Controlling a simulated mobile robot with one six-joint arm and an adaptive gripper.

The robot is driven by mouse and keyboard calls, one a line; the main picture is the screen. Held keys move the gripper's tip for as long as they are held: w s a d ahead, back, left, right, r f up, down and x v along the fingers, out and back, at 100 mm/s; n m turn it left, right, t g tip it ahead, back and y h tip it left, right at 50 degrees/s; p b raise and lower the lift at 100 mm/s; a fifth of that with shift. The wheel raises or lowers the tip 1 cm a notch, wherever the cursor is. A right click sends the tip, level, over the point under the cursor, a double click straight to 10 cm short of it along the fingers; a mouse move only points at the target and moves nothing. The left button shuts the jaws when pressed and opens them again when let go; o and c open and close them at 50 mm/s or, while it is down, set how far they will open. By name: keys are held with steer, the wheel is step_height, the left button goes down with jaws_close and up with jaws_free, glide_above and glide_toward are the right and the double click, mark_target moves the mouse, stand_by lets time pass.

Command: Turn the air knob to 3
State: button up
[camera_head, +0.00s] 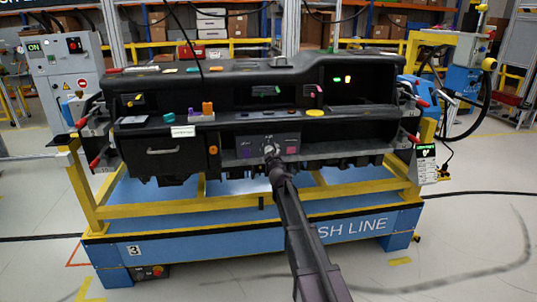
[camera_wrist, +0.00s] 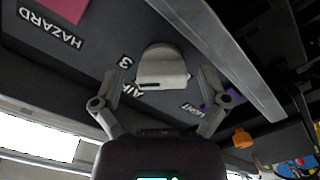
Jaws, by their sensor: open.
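The air knob (camera_wrist: 162,66) is a light grey rounded knob on the dark panel in the wrist view. It has a flat face with a short dark mark at its lower left. The label "3" (camera_wrist: 125,62) lies to its left, and the "AIR" label (camera_wrist: 129,91) is below that. My gripper (camera_wrist: 160,80) is open, its two fingers on either side of the knob with gaps showing. I cannot tell which number the knob points to. In the head view my gripper (camera_head: 270,152) is at the panel's centre and hides the knob.
A pink hazard button (camera_head: 292,150) and a purple light button (camera_head: 246,153) flank my gripper in the head view. A metal bar (camera_wrist: 230,60) runs diagonally beside the knob in the wrist view. The dashboard (camera_head: 250,78) stands on a yellow and blue frame.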

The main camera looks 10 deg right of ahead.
steer(key=shift+s+a, duration=0.1)
steer(key=s, duration=1.1)
steer(key=shift+s, duration=0.4)
